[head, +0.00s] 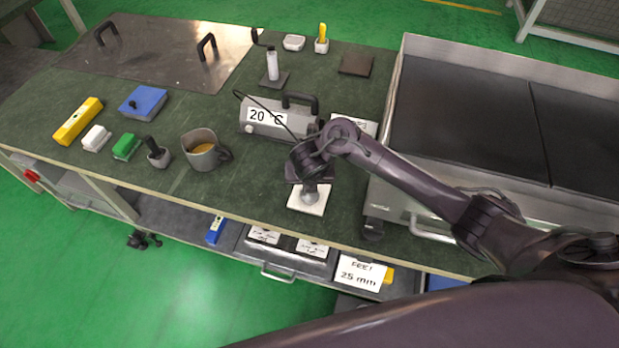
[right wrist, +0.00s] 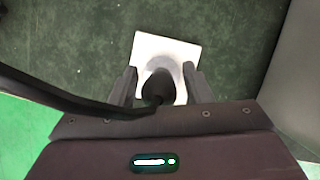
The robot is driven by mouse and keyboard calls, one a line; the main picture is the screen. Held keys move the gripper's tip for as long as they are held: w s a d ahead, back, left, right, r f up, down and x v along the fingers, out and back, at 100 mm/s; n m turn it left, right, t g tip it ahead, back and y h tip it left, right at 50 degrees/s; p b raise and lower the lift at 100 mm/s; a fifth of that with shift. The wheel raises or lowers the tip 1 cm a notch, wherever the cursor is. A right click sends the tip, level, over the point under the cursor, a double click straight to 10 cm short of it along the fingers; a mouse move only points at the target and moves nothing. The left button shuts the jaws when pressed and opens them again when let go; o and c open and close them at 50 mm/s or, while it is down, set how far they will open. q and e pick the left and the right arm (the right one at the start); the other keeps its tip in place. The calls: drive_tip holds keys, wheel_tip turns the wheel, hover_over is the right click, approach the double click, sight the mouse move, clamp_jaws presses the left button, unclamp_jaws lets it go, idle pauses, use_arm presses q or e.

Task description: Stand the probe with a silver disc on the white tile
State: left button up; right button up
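The white tile (head: 302,207) lies on the green bench near its front edge; it also shows in the right wrist view (right wrist: 150,45). The probe, with a dark handle (right wrist: 158,82) and a rounded silver end (head: 310,194), is upright over the tile, its lower end appearing to rest on it. My right gripper (head: 311,183) is around the probe from above. In the right wrist view its fingers (right wrist: 161,78) stand apart on both sides of the handle, with visible gaps. The handle is mostly hidden in the head view. My left gripper is out of view.
A grey meter reading 20 °C (head: 268,119) stands behind the tile, with a dark cable. A mug (head: 201,157) and a small cup with a black handle (head: 158,156) are to the left. A grey metal-framed unit (head: 402,95) is on the right.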

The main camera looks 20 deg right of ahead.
drive_tip(key=shift+r, duration=0.2)
drive_tip(key=p+v, duration=0.8)
drive_tip(key=v, duration=0.3)
drive_tip(key=shift+s+r+p, duration=0.25)
drive_tip(key=shift+r+p, duration=0.05)
drive_tip(key=shift+s+a+f, duration=0.1)
